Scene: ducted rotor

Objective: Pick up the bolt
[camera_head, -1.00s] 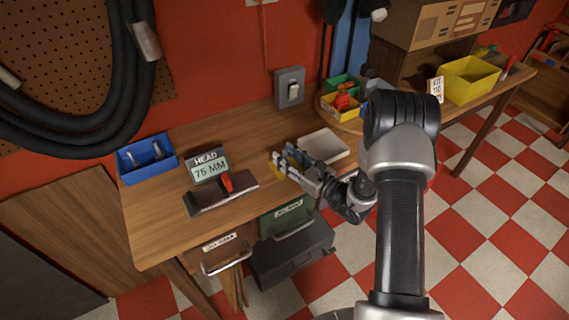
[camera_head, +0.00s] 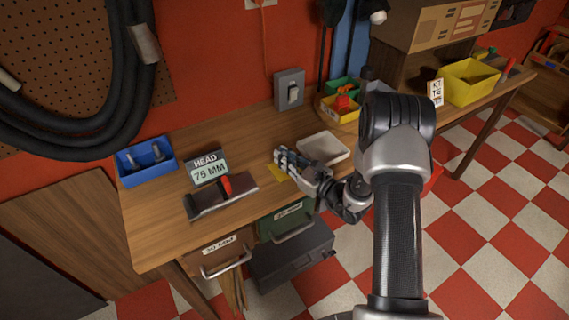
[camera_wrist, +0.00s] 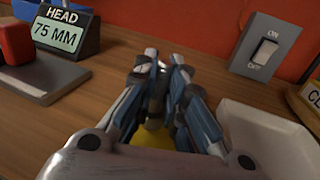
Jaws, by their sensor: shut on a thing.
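My gripper (camera_head: 281,158) is over the wooden bench, left of the white tray. In the wrist view its fingers (camera_wrist: 160,75) are drawn together around a grey metal piece, the bolt (camera_wrist: 154,103). The bolt shows only in part between the fingers, and the fingers hide it in the head view. A yellow patch (camera_head: 278,173) lies on the bench under the gripper. It also shows below the bolt in the wrist view (camera_wrist: 152,140). I cannot tell whether the bolt touches it.
The shallow white tray (camera_head: 322,148) is close on the right. A dark fixture with a red knob (camera_head: 222,194) and a "HEAD 75 MM" display (camera_head: 207,168) stand to the left. A blue bin (camera_head: 147,160) is farther left. A wall switch (camera_head: 290,90) is behind.

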